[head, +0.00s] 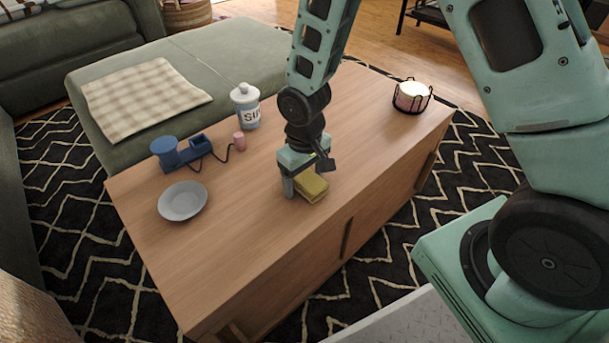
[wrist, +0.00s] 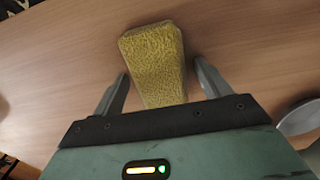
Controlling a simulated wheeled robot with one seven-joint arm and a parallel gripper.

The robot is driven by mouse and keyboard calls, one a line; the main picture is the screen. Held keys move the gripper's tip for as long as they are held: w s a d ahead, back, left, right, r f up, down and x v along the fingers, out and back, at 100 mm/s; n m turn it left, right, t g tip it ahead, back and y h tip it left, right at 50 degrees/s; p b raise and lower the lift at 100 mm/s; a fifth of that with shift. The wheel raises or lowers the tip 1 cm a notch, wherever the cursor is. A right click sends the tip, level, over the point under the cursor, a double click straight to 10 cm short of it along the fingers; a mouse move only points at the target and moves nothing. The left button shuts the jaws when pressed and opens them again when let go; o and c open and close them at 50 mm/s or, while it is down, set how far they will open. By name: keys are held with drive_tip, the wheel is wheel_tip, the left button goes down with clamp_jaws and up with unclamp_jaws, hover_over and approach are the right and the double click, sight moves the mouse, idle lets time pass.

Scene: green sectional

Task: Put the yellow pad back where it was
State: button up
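The yellow pad (head: 311,186) lies on the wooden coffee table near its front edge, right of the table's middle. In the wrist view the yellow pad (wrist: 155,60) is a textured block whose near end sits between my two fingers. My gripper (head: 304,184) is low over the table at the pad. In the wrist view my gripper (wrist: 163,85) is open, with a gap between the pad and each finger. The near end of the pad is partly hidden behind the gripper body.
A candle in a wire holder (head: 411,97) stands at the far right. The table's front middle is clear.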

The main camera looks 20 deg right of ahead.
sight(304, 175)
drive_tip(key=shift+r, duration=0.1)
wheel_tip(304, 175, up, 11)
drive_tip(key=p, duration=0.5)
drive_tip(key=s+a+r+n, duration=0.2)
drive_tip(key=s+a+r, duration=0.1)
drive_tip(key=s+r, duration=0.4)
drive_tip(key=s+a+r+n, duration=0.2)
drive_tip(key=s+r, duration=0.5)
drive_tip(key=s, duration=0.6)
drive_tip(key=shift+a+y+p, duration=0.3)
drive_tip(key=shift+a, duration=0.35)
drive_tip(key=shift+r, duration=0.2)
wheel_tip(304, 175, up, 31)
drive_tip(key=p, duration=3.1)
drive_tip(key=shift+f, duration=0.1)
